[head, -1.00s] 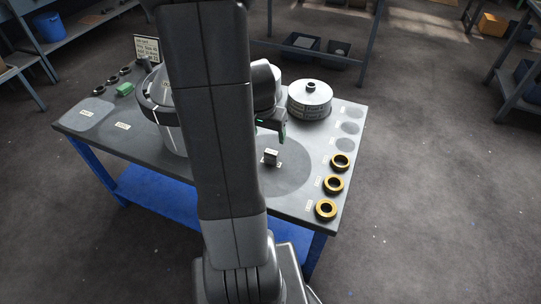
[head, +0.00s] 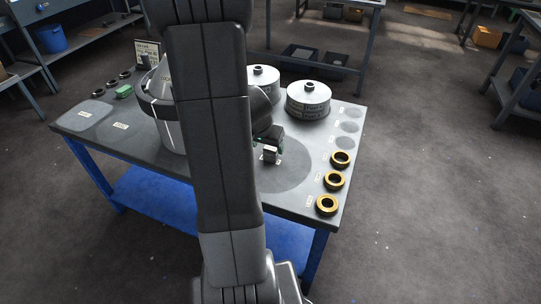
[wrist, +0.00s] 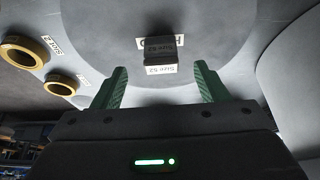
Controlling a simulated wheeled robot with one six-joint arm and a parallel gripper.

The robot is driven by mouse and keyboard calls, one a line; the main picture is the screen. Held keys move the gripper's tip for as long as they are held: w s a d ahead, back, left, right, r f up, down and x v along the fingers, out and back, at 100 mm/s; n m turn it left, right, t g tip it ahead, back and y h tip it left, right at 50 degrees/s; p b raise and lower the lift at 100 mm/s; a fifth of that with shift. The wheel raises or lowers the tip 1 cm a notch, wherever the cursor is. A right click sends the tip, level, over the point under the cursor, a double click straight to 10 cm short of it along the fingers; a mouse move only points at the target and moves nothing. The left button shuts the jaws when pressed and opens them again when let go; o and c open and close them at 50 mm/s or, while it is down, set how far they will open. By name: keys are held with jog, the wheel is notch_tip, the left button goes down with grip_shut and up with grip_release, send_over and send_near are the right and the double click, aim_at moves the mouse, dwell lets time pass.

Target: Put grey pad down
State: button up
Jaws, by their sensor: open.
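The grey pad (head: 270,154) is a small block marked "Size 52". It stands on a white label (wrist: 142,43) on a dark round patch of the bench top. In the wrist view the pad (wrist: 160,56) is centred just beyond my fingertips. My gripper (wrist: 160,76) is open, with one green finger to each side and clear space between them. In the head view my gripper (head: 272,138) is low over the bench, just behind the pad. The head view does not show whether the fingers touch it.
Several gold rings (head: 334,180) line the bench's right edge, beside empty grey circles (head: 348,127). Two silver drums, one at right (head: 308,99) and one behind my arm (head: 262,82), stand at the back. A large silver vessel (head: 165,115) stands left of my arm.

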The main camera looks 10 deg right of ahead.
aim_at(270, 149)
jog(key=x, duration=0.2)
jog(key=b+x, duration=0.1)
jog(key=x, duration=0.2)
jog(key=shift+w+d+r, duration=0.15)
jog(key=shift+w, duration=0.2)
